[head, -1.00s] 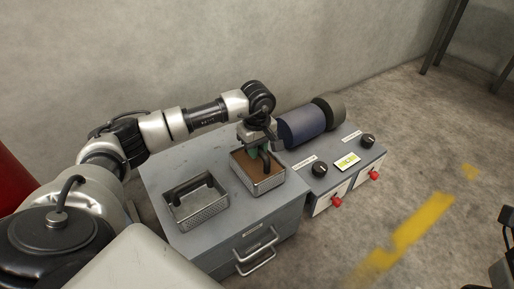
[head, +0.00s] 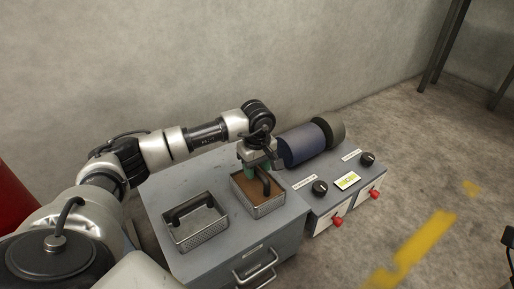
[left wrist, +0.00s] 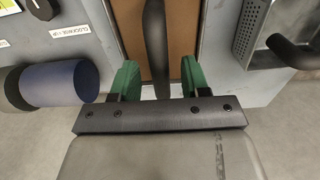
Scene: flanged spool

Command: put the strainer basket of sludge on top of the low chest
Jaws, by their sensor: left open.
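The strainer basket of sludge (head: 266,209) is a perforated metal box filled with brown, with a dark arched handle. It sits upright on top of the grey low chest (head: 223,258), at the right of the chest top. Its brown filling (left wrist: 183,40) and handle also show in the left wrist view. My left gripper (head: 260,163) is at the far edge of the basket. Its green fingers (left wrist: 156,82) are open, apart on either side of the handle's line, with gaps to it. My right gripper is not in view.
An empty perforated basket (head: 198,236) with a dark handle stands at the left on the chest. To the right is a control panel (head: 318,204) with knobs and red handles, and a blue cylinder (head: 302,145) behind it. A wall stands behind.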

